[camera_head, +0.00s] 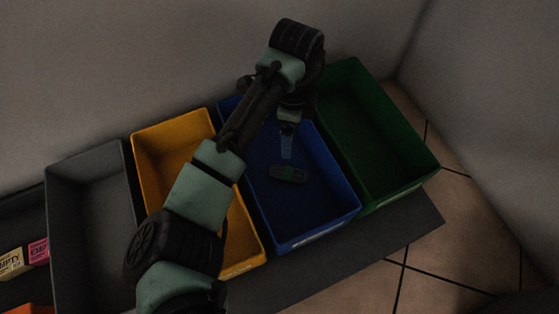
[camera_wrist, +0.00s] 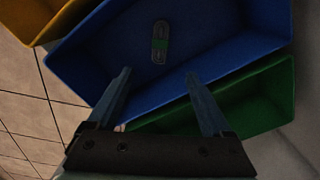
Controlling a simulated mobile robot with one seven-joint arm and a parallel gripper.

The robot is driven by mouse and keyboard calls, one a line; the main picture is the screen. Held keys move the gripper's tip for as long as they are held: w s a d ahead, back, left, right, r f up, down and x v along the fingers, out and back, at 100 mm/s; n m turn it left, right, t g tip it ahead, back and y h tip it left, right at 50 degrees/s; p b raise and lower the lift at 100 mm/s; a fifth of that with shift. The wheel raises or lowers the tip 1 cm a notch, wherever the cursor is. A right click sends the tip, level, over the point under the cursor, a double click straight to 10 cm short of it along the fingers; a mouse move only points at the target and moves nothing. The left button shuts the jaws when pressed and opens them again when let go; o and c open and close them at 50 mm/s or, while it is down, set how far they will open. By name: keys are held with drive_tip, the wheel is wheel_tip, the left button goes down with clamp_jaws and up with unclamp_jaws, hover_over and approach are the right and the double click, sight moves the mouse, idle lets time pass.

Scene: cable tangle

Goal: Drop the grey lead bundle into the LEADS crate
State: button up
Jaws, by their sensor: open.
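The grey lead bundle (camera_head: 287,174) lies flat on the floor of the blue crate (camera_head: 349,210). In the wrist view the bundle (camera_wrist: 160,29) shows as a grey oblong coil with a green band around its middle. My gripper (camera_head: 287,152) is over the blue crate, and its fingers look apart from the bundle. In the wrist view my gripper (camera_wrist: 158,76) has its two fingers spread wide with nothing between them. A pale label strip is on the blue crate's front edge, but its words are too small to read.
A green crate (camera_head: 424,178) stands right of the blue one. A yellow crate (camera_head: 143,150) and a grey crate (camera_head: 75,169) stand to the left. Small yellow (camera_head: 11,263) and pink (camera_head: 39,251) boxes sit at the far left. Walls rise behind; tiled floor lies at right.

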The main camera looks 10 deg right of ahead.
wheel_tip(320, 180, up, 13)
drive_tip(key=p, duration=0.9)
